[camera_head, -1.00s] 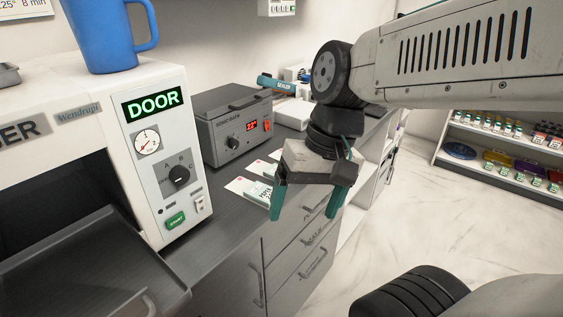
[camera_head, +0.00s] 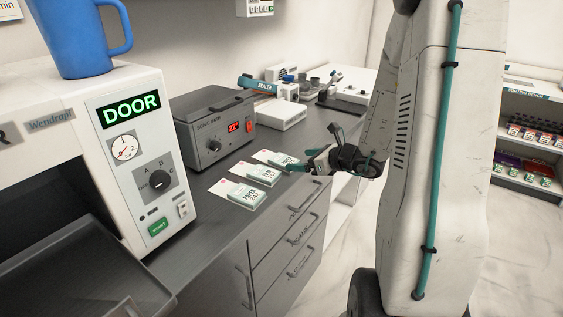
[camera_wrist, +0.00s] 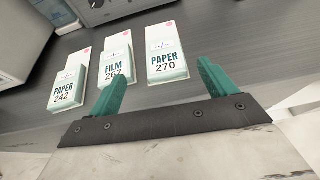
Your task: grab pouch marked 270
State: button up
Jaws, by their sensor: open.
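The pouch marked PAPER 270 (camera_wrist: 166,55) lies on the grey counter, at the right end of a row of three in the wrist view. In the head view it is the farthest pouch (camera_head: 276,158), close to my gripper (camera_head: 312,155). Beside it lie the pouch marked FILM (camera_wrist: 116,62), its number partly covered by my finger and seeming to read 267, and the pouch marked PAPER 242 (camera_wrist: 68,82). In the wrist view my gripper (camera_wrist: 160,92) is open and empty.
A sonic bath (camera_head: 213,125) stands behind the pouches, and a white autoclave with a DOOR display (camera_head: 132,108) stands at left with its tray out. A sealer (camera_head: 262,86) and white box (camera_head: 280,115) stand farther along. Drawers (camera_head: 290,235) lie below the counter's edge.

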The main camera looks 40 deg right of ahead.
aim_at(287, 161)
jog(key=x, duration=0.7)
jog(key=shift+s+d+f, duration=0.1)
jog(key=shift+d+f, duration=0.2)
jog(key=c, duration=1)
